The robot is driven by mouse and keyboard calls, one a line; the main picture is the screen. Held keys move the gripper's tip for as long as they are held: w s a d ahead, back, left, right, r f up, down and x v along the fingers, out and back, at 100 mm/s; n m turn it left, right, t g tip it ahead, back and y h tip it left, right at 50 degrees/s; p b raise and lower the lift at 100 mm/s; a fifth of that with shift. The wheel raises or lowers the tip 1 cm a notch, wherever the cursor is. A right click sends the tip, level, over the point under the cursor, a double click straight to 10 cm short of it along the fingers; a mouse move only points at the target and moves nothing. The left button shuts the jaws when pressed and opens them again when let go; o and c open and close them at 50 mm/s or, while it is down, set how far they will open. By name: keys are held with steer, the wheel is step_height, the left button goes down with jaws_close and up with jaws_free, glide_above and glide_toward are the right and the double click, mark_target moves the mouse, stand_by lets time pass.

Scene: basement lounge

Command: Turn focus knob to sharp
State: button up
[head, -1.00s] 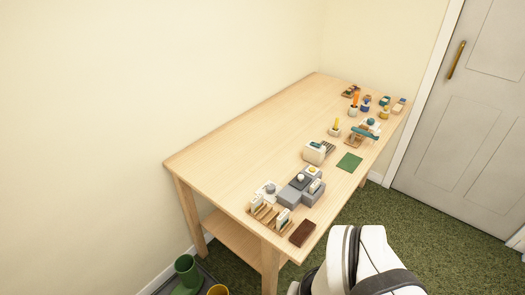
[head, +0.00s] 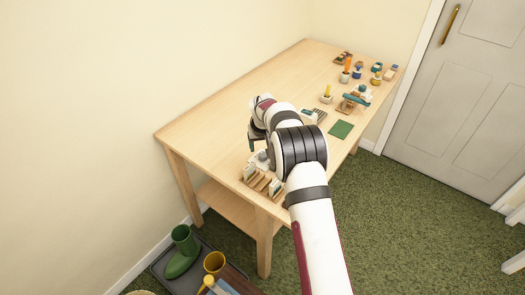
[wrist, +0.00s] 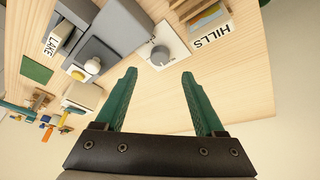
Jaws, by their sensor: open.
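A round grey knob (wrist: 160,55) sits on a white plate (wrist: 176,42) with small dark marks on it. In the head view the knob (head: 262,155) is at the near end of the table, partly beside my arm. Beside the plate is a grey boxy device (wrist: 112,25), which my arm mostly hides in the head view. My gripper (wrist: 159,73) is open, its two green fingers apart and empty. In the wrist view the knob appears just beyond the gap between the fingertips. The fingers do not appear to touch it.
A wooden rack (head: 263,182) with white cards stands by the knob; a "HILLS" label (wrist: 212,40) shows near it. A green mat (head: 341,129) and small items lie farther off. The table's wall side is clear.

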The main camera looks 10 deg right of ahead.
mark_target(263, 155)
steer(key=x, duration=0.6)
steer(key=shift+w+f, duration=0.15)
steer(key=shift+f, duration=0.15)
jaws_close()
